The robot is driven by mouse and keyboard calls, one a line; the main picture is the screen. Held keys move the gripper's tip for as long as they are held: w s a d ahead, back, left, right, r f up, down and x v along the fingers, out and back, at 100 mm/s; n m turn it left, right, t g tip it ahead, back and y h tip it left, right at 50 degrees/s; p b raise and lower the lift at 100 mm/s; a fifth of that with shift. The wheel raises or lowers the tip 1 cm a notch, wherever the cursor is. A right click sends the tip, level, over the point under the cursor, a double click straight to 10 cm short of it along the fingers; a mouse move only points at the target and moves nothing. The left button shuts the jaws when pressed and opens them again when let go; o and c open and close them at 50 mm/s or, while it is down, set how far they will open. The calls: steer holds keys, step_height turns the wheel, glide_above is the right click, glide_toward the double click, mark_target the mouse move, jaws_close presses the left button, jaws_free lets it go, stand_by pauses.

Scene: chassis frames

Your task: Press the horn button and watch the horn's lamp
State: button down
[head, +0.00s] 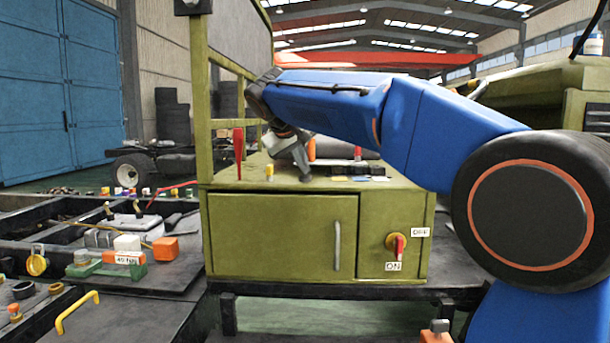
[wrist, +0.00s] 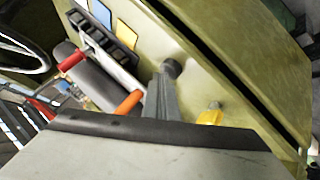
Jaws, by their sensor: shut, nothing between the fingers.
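My gripper (head: 304,174) is shut and empty, pointing down at the top of the green console (head: 281,233). In the wrist view its grey fingers (wrist: 163,92) end at a round black knob (wrist: 172,69), which may be the horn button; no label shows. The fingertips overlap the knob in the picture, and I cannot tell whether they touch it or whether it is pressed. I cannot make out a horn lamp or whether one is lit. A short yellow post (wrist: 210,114) stands beside the fingers; it also shows in the head view (head: 269,171).
An orange lever (wrist: 129,103) and a red lever (wrist: 72,60) stand close by, with a row of dark switches (wrist: 105,42). Another red lever (head: 239,150) stands at the console's left. A red rotary switch (head: 400,246) is on its front. Parts crowd the bench at left.

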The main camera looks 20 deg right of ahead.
mark_target(304, 176)
steer(key=shift+r, duration=0.9)
steer(key=shift+r, duration=2.5)
steer(key=s+d+f+m+g+y, duration=0.1)
steer(key=s+d+f, duration=0.3)
steer(key=s+f, duration=1.7)
steer(key=s+d+f+g+y, duration=0.1)
steer(key=s+d+f+y, duration=0.2)
steer(key=s+f, duration=1.7)
steer(key=shift+s+d+f+m+g+y, duration=0.3)
steer(key=shift+s+d+f+m+y, duration=0.1)
steer(key=shift+s+y, duration=0.3)
